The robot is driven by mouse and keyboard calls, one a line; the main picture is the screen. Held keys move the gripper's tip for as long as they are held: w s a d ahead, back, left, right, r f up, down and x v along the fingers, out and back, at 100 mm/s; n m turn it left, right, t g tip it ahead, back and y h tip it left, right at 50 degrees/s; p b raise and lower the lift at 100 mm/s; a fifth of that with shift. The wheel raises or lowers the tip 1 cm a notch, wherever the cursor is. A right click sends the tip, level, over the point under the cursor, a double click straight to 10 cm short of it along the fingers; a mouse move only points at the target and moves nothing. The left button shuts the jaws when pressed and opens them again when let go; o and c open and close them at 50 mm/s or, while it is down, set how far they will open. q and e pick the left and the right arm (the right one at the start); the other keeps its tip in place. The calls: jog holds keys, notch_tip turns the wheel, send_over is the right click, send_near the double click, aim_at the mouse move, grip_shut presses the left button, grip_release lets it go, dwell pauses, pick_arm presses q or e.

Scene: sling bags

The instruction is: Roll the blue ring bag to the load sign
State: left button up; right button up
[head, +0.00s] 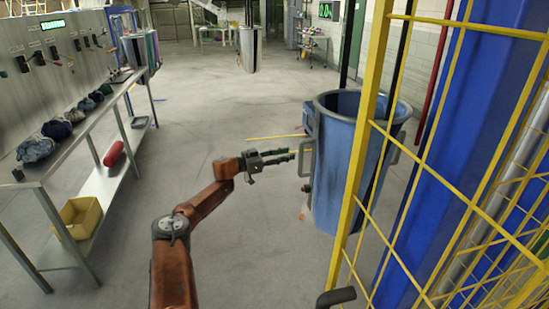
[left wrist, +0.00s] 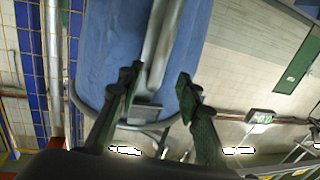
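The blue ring bag (head: 345,165) stands upright on the floor at right of centre in the head view, partly behind a yellow mesh fence. A grey handle (head: 306,158) is on its left side. My left gripper (head: 291,155) is just left of this handle, its fingers pointing at the bag. In the left wrist view the fingers (left wrist: 160,90) are apart, with a grey bar (left wrist: 160,45) and the blue bag (left wrist: 110,45) between and beyond them; contact is unclear. A small green-lit sign (head: 325,10) hangs at the back; its lettering is hard to read.
The yellow mesh fence (head: 355,190) stands close on the right. A metal bench (head: 115,175) with dark bundles, a red roll (head: 114,153) and a yellow bin (head: 80,217) lines the left. Another bag stand (head: 249,50) is far back. Open floor lies between.

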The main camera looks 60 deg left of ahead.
pick_arm(q)
jog(key=shift+s+a, duration=0.15)
jog(key=shift+s, duration=2.25)
